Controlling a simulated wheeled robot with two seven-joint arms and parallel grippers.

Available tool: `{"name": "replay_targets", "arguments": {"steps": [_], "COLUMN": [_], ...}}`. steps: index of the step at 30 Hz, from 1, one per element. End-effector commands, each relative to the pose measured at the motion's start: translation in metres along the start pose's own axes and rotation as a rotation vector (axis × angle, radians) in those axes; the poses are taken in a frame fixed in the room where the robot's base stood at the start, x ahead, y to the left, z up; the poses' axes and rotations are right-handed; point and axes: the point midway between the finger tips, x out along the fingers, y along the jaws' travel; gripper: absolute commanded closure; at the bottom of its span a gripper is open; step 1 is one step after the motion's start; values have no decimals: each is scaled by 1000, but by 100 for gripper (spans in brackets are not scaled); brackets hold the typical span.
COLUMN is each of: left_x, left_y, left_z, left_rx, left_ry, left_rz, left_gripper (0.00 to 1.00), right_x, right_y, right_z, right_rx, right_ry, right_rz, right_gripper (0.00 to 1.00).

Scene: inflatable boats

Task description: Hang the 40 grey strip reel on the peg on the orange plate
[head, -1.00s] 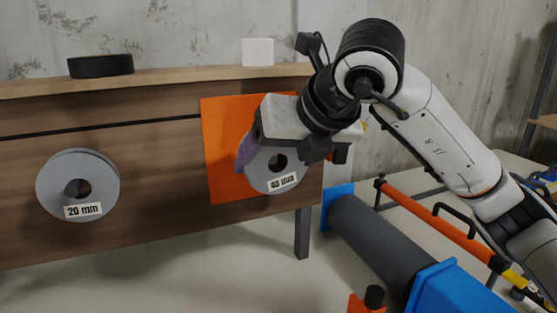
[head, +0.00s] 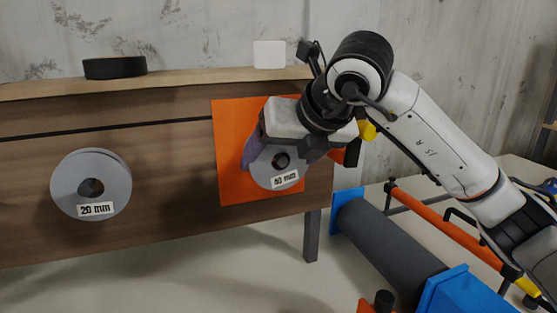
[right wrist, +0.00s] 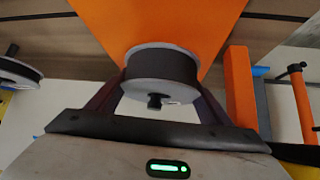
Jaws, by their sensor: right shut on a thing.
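The grey strip reel labelled 40 mm (head: 262,174) is in front of the lower right part of the orange plate (head: 232,125). My right gripper (head: 283,152) is shut on this reel, with a finger on each side of its rim. In the right wrist view the reel (right wrist: 160,90) sits between the fingers, its far flange close to the orange plate (right wrist: 150,20). A dark peg end (right wrist: 157,102) shows at the middle of the near flange. Whether the reel's weight rests on the peg cannot be told. My left gripper is not in view.
A reel labelled 20 mm (head: 67,188) hangs on the wooden board (head: 165,165) at the left. A black disc (head: 115,68) and a white block (head: 269,54) stand on the ledge. A dark roller with blue ends (head: 385,240) and an orange bar (head: 440,227) lie at the right.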

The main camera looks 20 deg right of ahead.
Motion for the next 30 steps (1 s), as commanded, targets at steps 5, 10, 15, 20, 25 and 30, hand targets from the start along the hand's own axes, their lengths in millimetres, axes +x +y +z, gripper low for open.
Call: {"name": "replay_targets", "arguments": {"steps": [5,10,15,20,25,30], "left_x": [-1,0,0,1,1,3], "left_y": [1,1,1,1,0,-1], "left_z": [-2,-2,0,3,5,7], "left_rx": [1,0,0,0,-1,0], "left_ry": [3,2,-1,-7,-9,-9], "left_rz": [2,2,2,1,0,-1], "left_gripper": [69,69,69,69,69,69], "right_x": [-1,-1,-1,-1,-2,-24], "right_y": [0,0,0,0,0,0], "right_z": [1,1,1,1,0,0], "right_rx": [0,0,0,0,0,-1], "right_ry": [-4,-4,-3,-2,1,-4], "right_rz": [2,2,1,1,0,1], "right_gripper": [59,59,5,5,5,5]}}
